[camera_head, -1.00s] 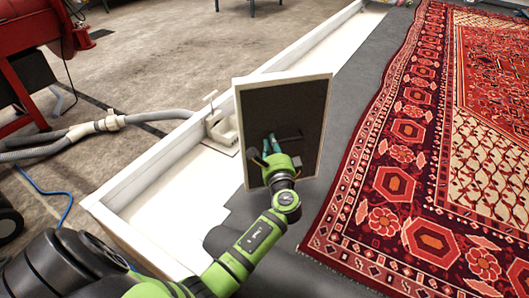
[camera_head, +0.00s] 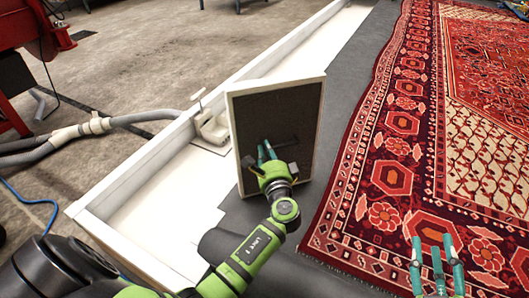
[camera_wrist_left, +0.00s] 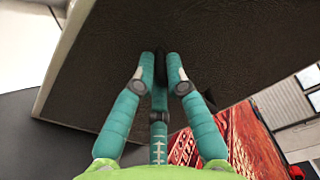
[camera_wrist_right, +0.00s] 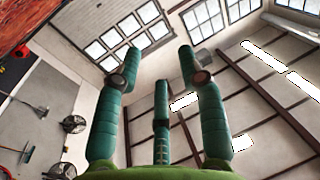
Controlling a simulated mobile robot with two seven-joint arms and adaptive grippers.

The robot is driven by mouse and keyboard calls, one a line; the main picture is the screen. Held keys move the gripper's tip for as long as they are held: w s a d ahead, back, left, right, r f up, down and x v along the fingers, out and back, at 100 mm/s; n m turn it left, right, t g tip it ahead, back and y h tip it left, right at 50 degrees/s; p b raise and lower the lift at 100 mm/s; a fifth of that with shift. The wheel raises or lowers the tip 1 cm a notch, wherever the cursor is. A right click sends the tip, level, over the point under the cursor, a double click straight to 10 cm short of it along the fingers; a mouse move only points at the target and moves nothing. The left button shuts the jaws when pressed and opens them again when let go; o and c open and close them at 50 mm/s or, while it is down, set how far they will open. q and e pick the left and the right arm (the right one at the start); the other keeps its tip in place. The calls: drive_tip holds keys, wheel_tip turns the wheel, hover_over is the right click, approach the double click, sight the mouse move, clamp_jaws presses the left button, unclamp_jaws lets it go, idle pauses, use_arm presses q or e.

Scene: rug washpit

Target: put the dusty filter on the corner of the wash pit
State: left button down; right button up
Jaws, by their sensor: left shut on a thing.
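The dusty filter (camera_head: 283,105) is a dark panel in a pale frame, held upright and slightly tilted. My left gripper (camera_head: 266,150) is shut on a dark handle on its face; in the left wrist view the left gripper's fingers (camera_wrist_left: 160,68) close around that handle, with the dark panel (camera_wrist_left: 225,45) filling the upper part. The wash pit (camera_head: 130,180) is a long white trough behind and left of the filter. Its near left corner (camera_head: 75,210) is clear. My right gripper (camera_head: 435,262) is open and empty over the rug; its spread fingers (camera_wrist_right: 160,75) also show in the right wrist view.
A red patterned rug (camera_head: 400,125) covers the right side. A white drain fitting (camera_head: 212,125) sits in the pit, close to the filter's left. A grey hose (camera_head: 70,135) meets the pit's outer wall. Red machinery (camera_head: 25,40) stands at the far left.

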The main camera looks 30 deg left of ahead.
use_arm(q)
drive_tip(key=shift+f, duration=0.15)
drive_tip(key=c, duration=1.3)
unclamp_jaws()
use_arm(e)
drive_tip(key=shift+s+a+r+t+y, duration=0.1)
drive_tip(key=shift+a+r+t+y, duration=0.2)
drive_tip(key=shift+r, duration=0.3)
drive_tip(key=shift+s+a+r+t+y, duration=0.1)
drive_tip(key=shift+a+r+t+y, duration=0.15)
drive_tip(key=shift+r, duration=0.35)
use_arm(q)
drive_tip(key=shift+o, duration=0.2)
drive_tip(key=s+d+f+n+h+p, duration=0.1)
drive_tip(key=s+d+f+n+h, duration=0.2)
drive_tip(key=s+d+n+h, duration=0.55)
drive_tip(key=s+d+r+t+h, duration=0.1)
drive_tip(key=s+d+r+h, duration=0.6)
drive_tip(key=s+d+r, duration=0.1)
drive_tip(key=shift+s+d+n, duration=0.35)
drive_tip(key=shift+d+n, duration=0.1)
drive_tip(key=shift+d, duration=0.45)
use_arm(e)
wheel_tip(320, 180, down, 9)
drive_tip(key=d+g+h, duration=0.2)
drive_tip(key=g+h, duration=0.1)
drive_tip(key=g, duration=0.1)
drive_tip(key=shift+d+m, duration=0.3)
drive_tip(key=shift+d, duration=0.1)
